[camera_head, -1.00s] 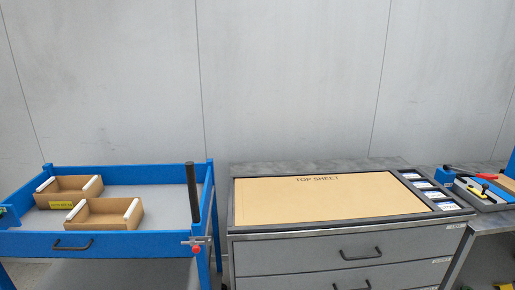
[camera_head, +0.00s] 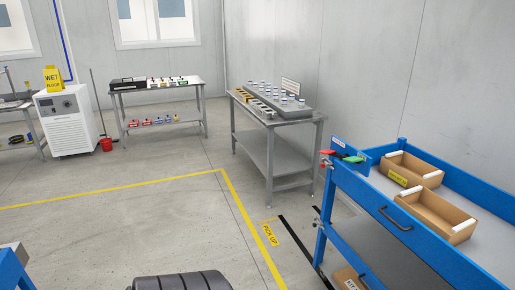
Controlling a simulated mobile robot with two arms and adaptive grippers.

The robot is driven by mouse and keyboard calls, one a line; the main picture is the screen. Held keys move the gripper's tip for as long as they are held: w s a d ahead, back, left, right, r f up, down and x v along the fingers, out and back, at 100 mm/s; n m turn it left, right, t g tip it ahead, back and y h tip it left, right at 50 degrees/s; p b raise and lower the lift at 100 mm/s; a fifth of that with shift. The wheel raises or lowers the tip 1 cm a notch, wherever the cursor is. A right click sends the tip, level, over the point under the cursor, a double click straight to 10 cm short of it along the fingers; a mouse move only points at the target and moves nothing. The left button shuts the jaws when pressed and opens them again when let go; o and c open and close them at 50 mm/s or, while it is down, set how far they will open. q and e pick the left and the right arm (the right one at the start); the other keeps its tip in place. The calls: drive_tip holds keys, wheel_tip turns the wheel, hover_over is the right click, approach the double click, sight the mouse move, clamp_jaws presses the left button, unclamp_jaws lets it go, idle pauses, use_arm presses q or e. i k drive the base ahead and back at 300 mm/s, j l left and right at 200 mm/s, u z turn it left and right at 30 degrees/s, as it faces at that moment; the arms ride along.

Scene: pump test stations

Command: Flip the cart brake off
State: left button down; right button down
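The blue cart (camera_head: 400,232) stands at the right, seen at an angle. The panel carries a red lever (camera_head: 337,152) and a green lever (camera_head: 353,159). A small red knob (camera_head: 323,163) shows at the corner post beside it. Which of these is the brake, and its setting, I cannot tell at this size. Neither of my grippers is in view.
Two cardboard bins (camera_head: 437,214) stand in the cart's tray. A grey steel table (camera_head: 276,155) with several small parts stands behind the cart. Yellow floor lines (camera_head: 232,192) and a "PICK UP" mark (camera_head: 270,235) lie left of the cart. The floor there is clear.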

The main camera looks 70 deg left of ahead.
sight(339, 156)
drive_tip(key=u, duration=1.55)
